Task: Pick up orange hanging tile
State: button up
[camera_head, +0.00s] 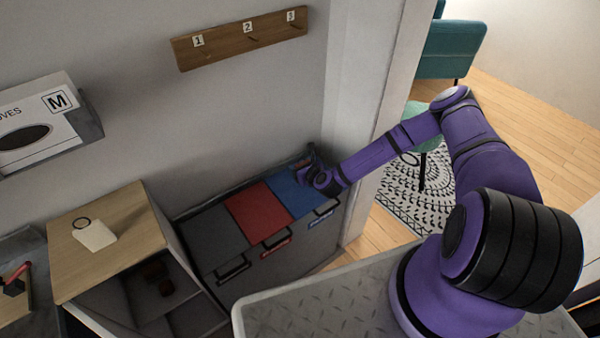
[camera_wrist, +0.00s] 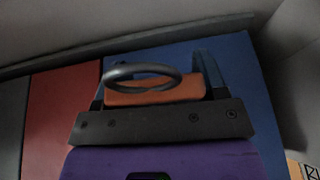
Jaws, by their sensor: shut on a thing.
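The orange hanging tile (camera_wrist: 152,95) sits between the fingers of my gripper (camera_wrist: 156,88) in the wrist view. Its dark grey ring (camera_wrist: 118,72) stands out past the tile. My gripper is shut on the tile, over the blue lid (camera_wrist: 240,85). In the head view my gripper (camera_head: 307,164) is at the back of the blue lid (camera_head: 296,194), close to the wall. The tile cannot be made out in the head view. I cannot tell whether the tile still touches the lid.
A red lid (camera_head: 258,213) and a grey lid (camera_head: 211,243) lie left of the blue one. A wooden rack (camera_head: 225,45) numbered 1 to 3 hangs on the wall. A pale tile with a ring (camera_head: 95,235) lies on the wooden cabinet (camera_head: 125,215). A glove box (camera_head: 45,120) juts out at left.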

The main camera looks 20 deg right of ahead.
jog(key=s+r, duration=0.1)
jog(key=s, duration=1.5)
jog(key=shift+d+r, duration=0.2)
jog(key=shift+d, duration=0.05)
